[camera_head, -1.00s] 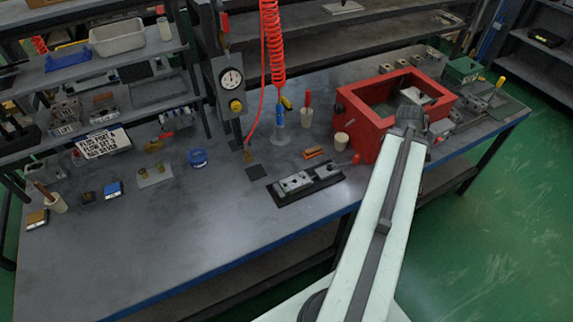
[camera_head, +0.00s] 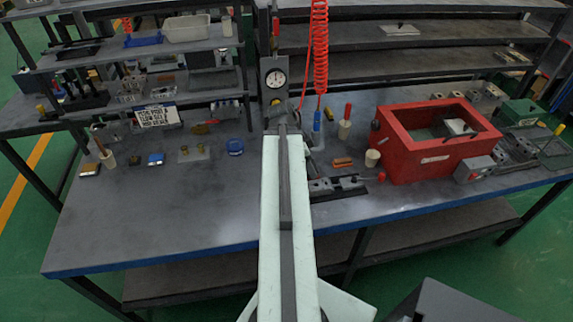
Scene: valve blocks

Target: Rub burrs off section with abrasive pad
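My arm reaches up the middle of the head view, and my gripper (camera_head: 283,118) is at its far end over the bench, below the gauge. Its fingers are too small and foreshortened to read. A grey metal valve section (camera_head: 348,182) lies on a black mat just right of my arm, which hides the mat's left part. I cannot tell for sure which item is the abrasive pad. A small block with an orange side (camera_head: 90,169) and one with a blue side (camera_head: 156,159) lie at the left of the bench.
A red open box (camera_head: 430,160) stands on the right of the bench (camera_head: 190,215). A gauge panel (camera_head: 273,78) and a hanging red coiled hose (camera_head: 320,50) are behind my gripper. The bench's front left is clear.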

